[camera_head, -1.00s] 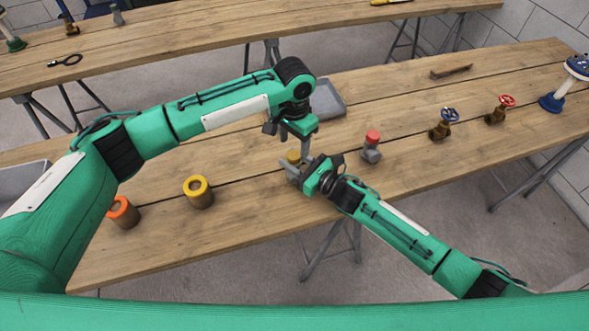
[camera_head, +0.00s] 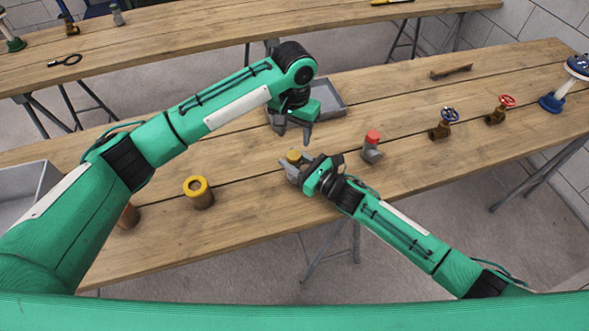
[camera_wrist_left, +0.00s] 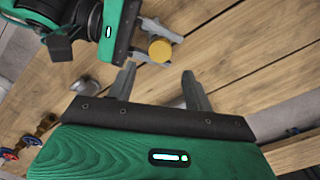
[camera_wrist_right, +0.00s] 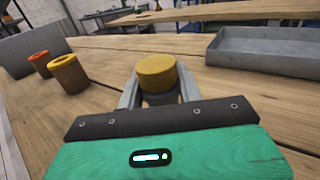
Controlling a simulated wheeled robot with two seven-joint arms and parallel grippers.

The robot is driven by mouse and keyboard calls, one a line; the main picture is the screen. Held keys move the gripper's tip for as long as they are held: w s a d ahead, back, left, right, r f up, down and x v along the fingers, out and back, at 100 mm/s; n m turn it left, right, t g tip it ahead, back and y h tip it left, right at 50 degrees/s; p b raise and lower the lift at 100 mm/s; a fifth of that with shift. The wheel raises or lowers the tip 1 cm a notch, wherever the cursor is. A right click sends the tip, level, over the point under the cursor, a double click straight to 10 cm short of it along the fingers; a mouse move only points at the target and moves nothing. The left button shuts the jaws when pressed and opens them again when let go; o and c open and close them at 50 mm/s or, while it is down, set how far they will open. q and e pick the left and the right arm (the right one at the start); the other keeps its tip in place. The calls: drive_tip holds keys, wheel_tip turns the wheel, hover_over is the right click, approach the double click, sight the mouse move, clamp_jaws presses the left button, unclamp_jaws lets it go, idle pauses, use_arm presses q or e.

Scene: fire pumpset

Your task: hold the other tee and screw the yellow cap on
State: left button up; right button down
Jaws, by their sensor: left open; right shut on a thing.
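The yellow cap (camera_head: 294,156) sits on top of a grey tee in the right gripper's jaws; the tee is mostly hidden. My right gripper (camera_head: 289,172) is shut on this tee, low over the table. In the right wrist view the yellow cap (camera_wrist_right: 157,70) stands upright between the fingers (camera_wrist_right: 158,97). My left gripper (camera_head: 294,137) is open and empty, above and apart from the cap. In the left wrist view the cap (camera_wrist_left: 160,49) lies beyond the open fingertips (camera_wrist_left: 158,74).
A yellow-rimmed cylinder (camera_head: 198,192) stands at left; an orange-rimmed one (camera_wrist_right: 40,63) is partly behind my left arm in the head view. A grey tray (camera_head: 334,98) lies behind my left gripper. Two valves (camera_head: 443,124) (camera_head: 499,111) stand at right. The front middle is clear.

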sight(294, 155)
use_arm(q)
drive_tip(key=shift+f, duration=4)
drive_tip(key=c, duration=1)
drive_tip(key=shift+m, duration=1.7)
drive_tip(key=o, duration=1.1)
